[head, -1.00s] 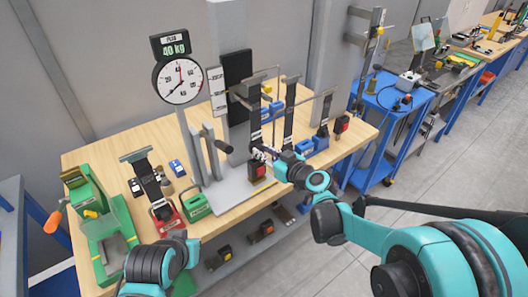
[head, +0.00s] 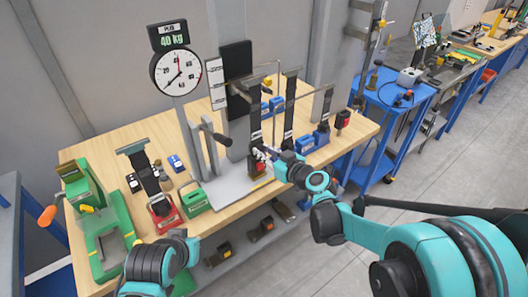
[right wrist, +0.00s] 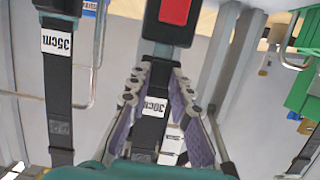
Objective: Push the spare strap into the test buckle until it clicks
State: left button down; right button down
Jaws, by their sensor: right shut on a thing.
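A black strap (head: 254,118) hangs at the upright test rig. It also shows in the right wrist view with a "30cm" label (right wrist: 155,106). A dark buckle with a red button (right wrist: 174,12) is at the top of that view, in line with the strap; in the head view the buckle (head: 257,168) sits low on the rig. My right gripper (right wrist: 158,84) is shut on the strap, purple-padded fingers on either side, close to the buckle. I cannot tell how far the strap is inside it. My left arm is at the bottom left; its fingers are out of view.
A dial gauge (head: 178,72) under a "40 kg" display stands left of the rig, with a lever (head: 216,136) nearby. Other straps hang to the right, one labelled "35cm" (right wrist: 58,44). A green press (head: 98,215) and red and green blocks crowd the bench's left side.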

jog(key=shift+f+b, duration=0.55)
jog(key=shift+f, duration=0.15)
jog(key=c, duration=1.3)
grip_release()
jog(key=v, duration=1.2)
